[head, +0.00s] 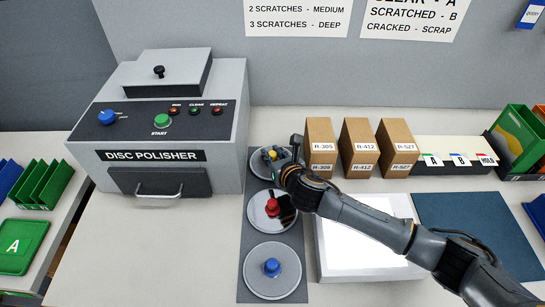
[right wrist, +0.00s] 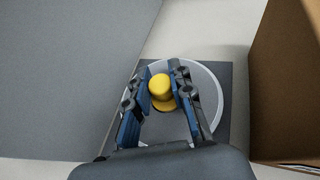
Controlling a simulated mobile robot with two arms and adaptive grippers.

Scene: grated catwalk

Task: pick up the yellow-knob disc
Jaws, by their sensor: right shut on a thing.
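The yellow-knob disc (head: 256,164) is a round grey disc at the far end of a dark mat (head: 241,240). In the right wrist view, its yellow knob (right wrist: 160,87) sits between the fingers of my right gripper (right wrist: 163,76). My right gripper, also in the head view (head: 278,160), is shut on the knob and partly hides the disc. The disc appears to be at mat level; I cannot tell whether it touches the mat. My left gripper is not in view.
A red-knob disc (head: 258,218) and a blue-knob disc (head: 260,286) lie nearer on the mat. The disc polisher (head: 225,150) stands close on the left, and brown boxes (head: 320,135) close on the right. A white lit panel (head: 350,250) lies under my right arm.

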